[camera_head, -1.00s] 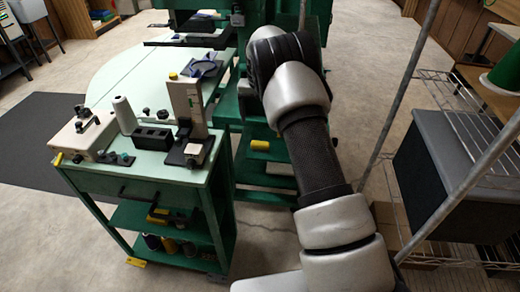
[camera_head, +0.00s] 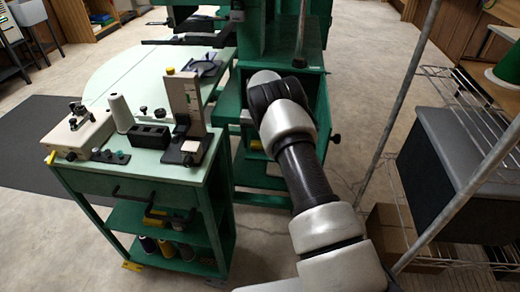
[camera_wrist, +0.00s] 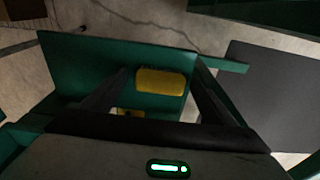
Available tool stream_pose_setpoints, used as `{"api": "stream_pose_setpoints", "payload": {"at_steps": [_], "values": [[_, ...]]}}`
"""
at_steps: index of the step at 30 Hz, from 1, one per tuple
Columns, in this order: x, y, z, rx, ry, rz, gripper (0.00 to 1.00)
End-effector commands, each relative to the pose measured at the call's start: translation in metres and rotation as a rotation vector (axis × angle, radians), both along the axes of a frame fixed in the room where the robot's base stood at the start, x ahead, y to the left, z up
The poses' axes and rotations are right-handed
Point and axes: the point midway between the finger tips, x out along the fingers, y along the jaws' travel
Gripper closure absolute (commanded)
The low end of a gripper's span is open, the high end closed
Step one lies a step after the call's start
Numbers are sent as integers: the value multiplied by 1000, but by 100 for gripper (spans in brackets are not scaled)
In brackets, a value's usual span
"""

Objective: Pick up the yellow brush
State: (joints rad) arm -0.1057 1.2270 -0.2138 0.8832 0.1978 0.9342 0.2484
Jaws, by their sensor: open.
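The yellow brush (camera_wrist: 161,81) lies on a green shelf surface (camera_wrist: 75,65) in the wrist view. It shows as a rounded yellow block with a dark edge. My gripper (camera_wrist: 158,72) is open, with one dark finger on either side of the brush in the picture. I cannot tell how far the fingertips are above it. In the head view a small yellow patch (camera_head: 256,145), likely the brush, shows on the green stand beside my arm. My gripper is hidden there behind my arm.
A small yellow and white item (camera_wrist: 128,112) is partly hidden near the left finger. A green cart (camera_head: 150,180) with tools stands left of my arm. A wire rack (camera_head: 455,95) with a grey box (camera_head: 460,145) stands right. Green stand walls surround the shelf.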

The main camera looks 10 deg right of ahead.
Motion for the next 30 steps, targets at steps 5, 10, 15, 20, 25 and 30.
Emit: {"api": "stream_pose_setpoints", "payload": {"at_steps": [5, 10, 15, 20, 25, 30], "values": [[1, 0, -6, 0, -2, 0, 20], [1, 0, -6, 1, -1, 0, 31], [1, 0, -6, 0, -1, 0, 60], [1, 0, -6, 0, -1, 0, 64], [2, 0, 1, 0, -3, 0, 64], [2, 0, 31, 0, -4, 0, 64]]}}
